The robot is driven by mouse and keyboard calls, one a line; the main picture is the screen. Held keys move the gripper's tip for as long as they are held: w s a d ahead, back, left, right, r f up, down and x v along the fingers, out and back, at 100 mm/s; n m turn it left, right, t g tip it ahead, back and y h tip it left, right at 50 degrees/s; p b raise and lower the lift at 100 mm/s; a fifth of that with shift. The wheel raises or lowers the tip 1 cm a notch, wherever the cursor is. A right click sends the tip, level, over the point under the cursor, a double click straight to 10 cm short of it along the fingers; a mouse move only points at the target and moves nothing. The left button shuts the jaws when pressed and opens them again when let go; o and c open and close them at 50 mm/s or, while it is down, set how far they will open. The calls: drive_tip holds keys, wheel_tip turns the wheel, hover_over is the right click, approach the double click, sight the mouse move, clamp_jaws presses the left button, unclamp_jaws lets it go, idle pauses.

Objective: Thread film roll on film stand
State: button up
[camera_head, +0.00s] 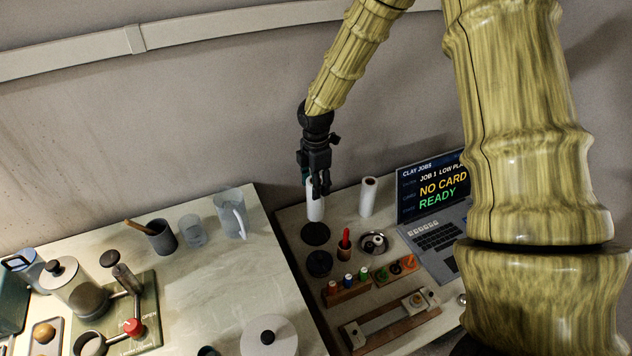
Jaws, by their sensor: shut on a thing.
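My gripper (317,187) points down and is shut on a white film roll (315,209), gripping its upper part. The roll hangs upright over the back left of the right-hand table. Just below it is a round black disc (316,234), which looks like the base of the film stand. A second black disc (319,263) lies nearer the front. No post shows clearly, and I cannot tell whether the roll is around one or only above the disc. Another white roll (368,196) stands upright to the right.
A laptop (435,237) stands at the right. A cup with a red-handled tool (344,245), a round metal dish (374,243), a rack of small bottles (347,288) and a long fixture (390,322) crowd the table. The left table (200,275) holds mugs and coffee gear.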

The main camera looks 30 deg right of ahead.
drive_tip(key=shift+f+b, duration=0.5)
drive_tip(key=shift+f, duration=0.9)
drive_tip(key=o, duration=1.6)
drive_tip(key=shift+c, duration=0.2)
drive_tip(key=shift+o, duration=0.3)
drive_tip(key=shift+o, duration=1.2)
drive_tip(key=shift+r, duration=0.15)
wheel_tip(320, 180, up, 7)
drive_tip(key=p, duration=0.6)
